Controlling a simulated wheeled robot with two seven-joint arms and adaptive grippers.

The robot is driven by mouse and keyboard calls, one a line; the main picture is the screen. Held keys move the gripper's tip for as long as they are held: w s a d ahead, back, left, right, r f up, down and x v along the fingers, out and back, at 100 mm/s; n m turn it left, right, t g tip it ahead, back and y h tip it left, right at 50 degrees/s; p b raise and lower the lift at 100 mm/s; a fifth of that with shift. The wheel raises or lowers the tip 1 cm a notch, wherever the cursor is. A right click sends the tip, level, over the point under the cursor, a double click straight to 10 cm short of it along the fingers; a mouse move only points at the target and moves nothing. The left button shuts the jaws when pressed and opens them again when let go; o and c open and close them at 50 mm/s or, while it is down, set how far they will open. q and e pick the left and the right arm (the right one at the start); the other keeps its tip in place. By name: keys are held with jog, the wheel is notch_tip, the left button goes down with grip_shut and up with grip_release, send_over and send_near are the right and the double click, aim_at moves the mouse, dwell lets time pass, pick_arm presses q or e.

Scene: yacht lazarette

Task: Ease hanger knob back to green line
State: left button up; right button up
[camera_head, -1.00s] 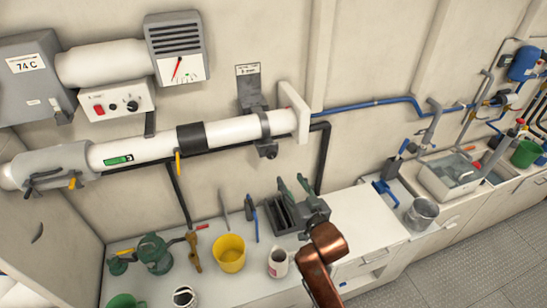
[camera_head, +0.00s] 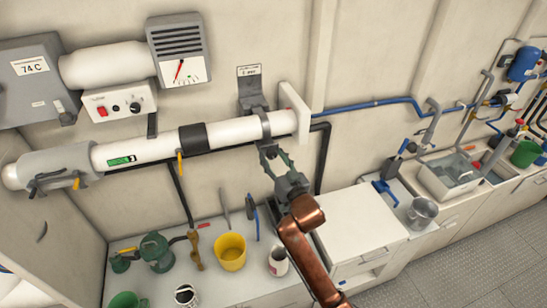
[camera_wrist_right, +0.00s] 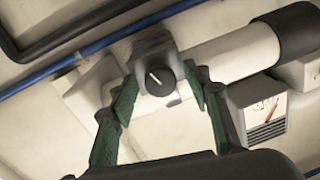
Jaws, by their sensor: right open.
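The dark round hanger knob (camera_wrist_right: 157,79), with a white pointer mark, faces me in the right wrist view. It sits on the grey hanger bracket (camera_head: 252,96) around the white pipe (camera_head: 225,131). My right gripper (camera_head: 272,160) is open, its green fingers below the bracket in the head view. In the wrist view, my right gripper (camera_wrist_right: 162,86) has one finger on each side of the knob, with visible gaps. In the head view the gripper largely hides the knob. The wall gauge (camera_head: 182,70) has a red needle and a small green mark. My left gripper is out of view.
A blue pipe (camera_head: 372,104) and a black pipe (camera_head: 322,160) run close to the bracket. Below is a white counter (camera_head: 355,228) with a yellow bucket (camera_head: 230,251), a green pump (camera_head: 155,252) and a white mug (camera_head: 278,262). Open air surrounds the arm on the right.

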jog(key=shift+c, duration=0.7)
jog(key=c, duration=1)
jog(key=shift+r+n+p, duration=0.2)
jog(key=shift+n+p, duration=0.9)
jog(key=shift+p, duration=0.1)
jog(key=shift+f+n+p, duration=0.15)
jog(key=shift+n+p, duration=0.25)
jog(key=shift+n, duration=0.5)
jog(key=o, duration=1.1)
jog(key=shift+o, duration=0.2)
jog(key=v, duration=1.2)
